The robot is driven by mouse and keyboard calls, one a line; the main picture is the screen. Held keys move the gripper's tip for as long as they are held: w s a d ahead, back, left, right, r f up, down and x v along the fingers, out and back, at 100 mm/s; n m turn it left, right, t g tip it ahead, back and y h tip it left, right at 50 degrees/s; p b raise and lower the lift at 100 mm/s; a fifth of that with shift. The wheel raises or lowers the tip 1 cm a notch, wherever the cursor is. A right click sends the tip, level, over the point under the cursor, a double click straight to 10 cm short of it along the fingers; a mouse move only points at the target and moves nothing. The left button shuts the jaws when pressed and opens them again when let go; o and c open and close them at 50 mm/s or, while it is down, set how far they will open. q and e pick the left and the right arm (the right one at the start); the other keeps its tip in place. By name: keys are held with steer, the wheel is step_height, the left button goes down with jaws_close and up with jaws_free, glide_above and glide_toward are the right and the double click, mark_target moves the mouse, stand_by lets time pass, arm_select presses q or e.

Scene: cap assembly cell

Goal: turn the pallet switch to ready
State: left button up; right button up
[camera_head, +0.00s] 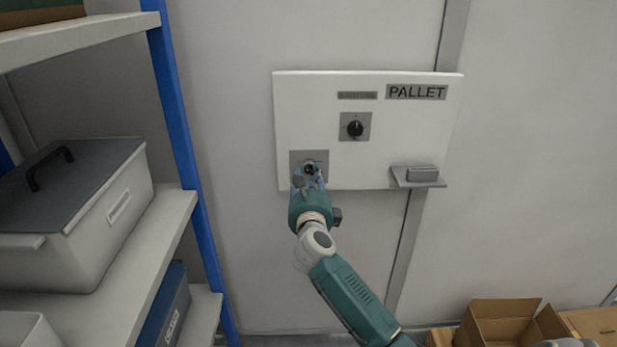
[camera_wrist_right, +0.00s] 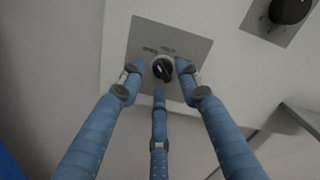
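A white wall panel (camera_head: 300,110) carries a dark PALLET label at its upper right. A switch with a black knob on a grey plate (camera_head: 295,157) sits at its lower left. My right gripper (camera_head: 309,172) is at this switch and hides part of it. In the right wrist view, its three blue fingers (camera_wrist_right: 159,77) are open around the black knob (camera_wrist_right: 163,69), with small gaps showing. The knob's grip looks tilted; small words on the plate (camera_wrist_right: 190,45) are too blurred to read surely. My left gripper is not in view.
A second black knob (camera_head: 355,128) sits higher on the panel, and a small grey ledge (camera_head: 418,183) is at its lower right. A blue-posted shelf (camera_head: 178,110) with a lidded bin (camera_head: 110,215) stands at left. Open cardboard boxes (camera_head: 500,325) are at bottom right.

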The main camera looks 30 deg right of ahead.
steer(key=shift+w, duration=0.1)
jaws_close()
